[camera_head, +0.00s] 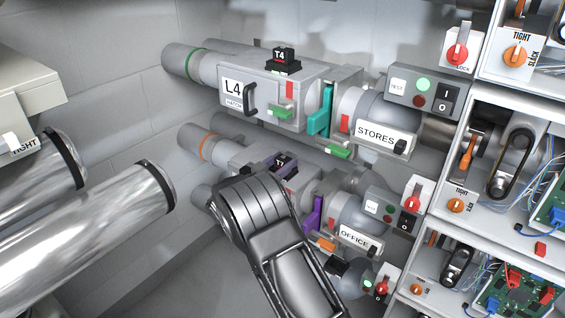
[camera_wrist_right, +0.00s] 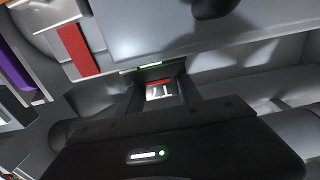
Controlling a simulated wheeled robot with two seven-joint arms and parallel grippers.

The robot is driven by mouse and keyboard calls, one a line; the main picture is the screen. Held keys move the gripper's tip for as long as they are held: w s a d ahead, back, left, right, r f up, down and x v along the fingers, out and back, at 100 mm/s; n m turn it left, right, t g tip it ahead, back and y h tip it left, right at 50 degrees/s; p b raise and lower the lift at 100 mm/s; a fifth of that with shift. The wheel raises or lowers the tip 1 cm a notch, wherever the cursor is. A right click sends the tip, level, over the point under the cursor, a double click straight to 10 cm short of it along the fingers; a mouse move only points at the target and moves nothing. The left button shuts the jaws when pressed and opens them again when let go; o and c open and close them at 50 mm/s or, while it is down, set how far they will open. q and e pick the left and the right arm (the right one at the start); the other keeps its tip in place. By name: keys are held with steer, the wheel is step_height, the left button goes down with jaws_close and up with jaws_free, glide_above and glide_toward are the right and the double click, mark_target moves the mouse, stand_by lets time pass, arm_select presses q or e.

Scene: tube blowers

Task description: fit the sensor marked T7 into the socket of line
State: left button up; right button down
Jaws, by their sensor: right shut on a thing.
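The sensor marked T7 (camera_wrist_right: 162,90) is a small dark block with a white label and a red stripe. In the right wrist view it sits between the two fingers of my right gripper (camera_wrist_right: 158,98), which is shut on it. A thin green strip (camera_wrist_right: 150,66) shows just beyond it, close to a grey housing (camera_wrist_right: 170,28). In the head view my right arm covers the held sensor and the fingertips, beside the lower line units. I cannot tell whether the sensor touches a socket. My left gripper is not in view.
A T4 sensor (camera_head: 282,57) sits on the L4 housing (camera_head: 265,95). Another dark sensor, its label unclear, sits on a purple socket (camera_head: 268,169) below. STORES (camera_head: 375,133) and OFFICE (camera_head: 356,238) plates mark units to the right. Open cabinets (camera_head: 480,100) stand right; large metal tubes (camera_head: 100,235) left.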

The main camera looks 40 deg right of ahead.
steer(key=shift+f, duration=0.25)
steer(key=c, duration=0.7)
jaws_free()
steer(key=shift+a, duration=0.1)
steer(key=shift+v, duration=3.85)
